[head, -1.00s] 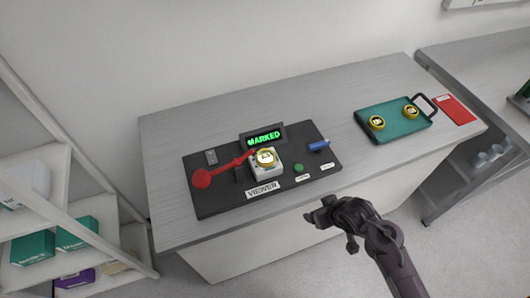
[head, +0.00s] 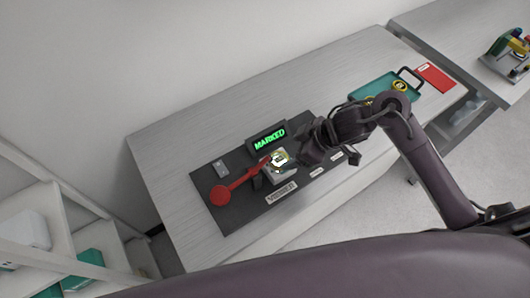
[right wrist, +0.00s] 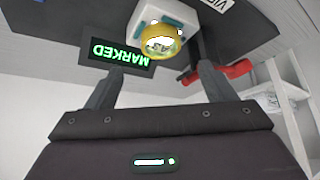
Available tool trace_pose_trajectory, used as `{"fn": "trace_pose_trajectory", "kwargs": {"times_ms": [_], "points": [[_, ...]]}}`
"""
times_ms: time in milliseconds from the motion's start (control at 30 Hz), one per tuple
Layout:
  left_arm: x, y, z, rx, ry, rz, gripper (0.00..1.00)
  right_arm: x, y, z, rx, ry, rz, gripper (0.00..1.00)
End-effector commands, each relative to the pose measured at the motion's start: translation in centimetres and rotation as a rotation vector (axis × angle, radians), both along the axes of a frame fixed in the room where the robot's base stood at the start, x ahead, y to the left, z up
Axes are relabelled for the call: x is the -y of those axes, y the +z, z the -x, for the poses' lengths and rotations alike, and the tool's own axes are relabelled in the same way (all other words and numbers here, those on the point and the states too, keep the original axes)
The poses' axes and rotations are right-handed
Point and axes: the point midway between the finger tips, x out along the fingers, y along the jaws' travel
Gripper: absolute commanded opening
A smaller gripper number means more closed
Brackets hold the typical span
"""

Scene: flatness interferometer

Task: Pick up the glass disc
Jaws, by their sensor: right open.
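A glass disc with a yellow rim (head: 279,158) sits on the white block (head: 284,176) of the dark viewer (head: 237,208). In the right wrist view the same disc (right wrist: 160,42) lies on the white block (right wrist: 178,14), between and beyond the two fingers. My right gripper (head: 299,158) is open and empty, just right of the disc in the head view; it also shows in the right wrist view (right wrist: 155,60). Another yellow-rimmed disc (head: 400,86) is on the teal tray (head: 372,87), which my right arm partly hides. My left gripper is out of view.
The viewer carries a lit sign reading MARKED (head: 268,143) behind the disc and a red lever (head: 220,194) at left, its arm reaching close to the block. A red booklet (head: 435,78) lies beyond the tray. The table's left part is clear.

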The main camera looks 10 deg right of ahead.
Motion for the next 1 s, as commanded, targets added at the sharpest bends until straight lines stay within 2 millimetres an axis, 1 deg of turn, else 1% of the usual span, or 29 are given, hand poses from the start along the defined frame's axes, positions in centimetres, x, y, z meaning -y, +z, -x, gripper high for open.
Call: {"fn": "trace_pose_trajectory", "kwargs": {"times_ms": [167,267,400,467,600,800,833,867,1000], "points": [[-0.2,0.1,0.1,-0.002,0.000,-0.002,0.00,-0.9,-1.7,-0.5,-0.006,0.000,-0.002,0.76],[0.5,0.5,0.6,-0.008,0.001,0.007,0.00,-1.6,-2.6,-0.9,-0.007,0.001,-0.002,0.76],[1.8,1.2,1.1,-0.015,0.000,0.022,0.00,-2.7,-4.3,-1.7,-0.007,-0.001,-0.003,0.76],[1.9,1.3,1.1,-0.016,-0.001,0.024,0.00,-3.0,-5.0,-2.0,-0.006,-0.001,-0.002,0.76],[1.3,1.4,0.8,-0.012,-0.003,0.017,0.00,-3.4,-6.0,-2.3,-0.003,0.001,0.001,0.76],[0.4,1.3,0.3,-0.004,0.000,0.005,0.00,-3.4,-6.1,-2.4,-0.002,0.001,0.002,0.76],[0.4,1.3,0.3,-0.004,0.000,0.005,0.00,-3.4,-6.1,-2.4,-0.002,0.001,0.002,0.75],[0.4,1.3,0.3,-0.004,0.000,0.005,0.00,-3.4,-6.1,-2.4,-0.002,0.001,0.002,0.71],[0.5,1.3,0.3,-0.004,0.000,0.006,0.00,-3.4,-6.0,-2.3,-0.002,0.001,0.002,0.53]]}}
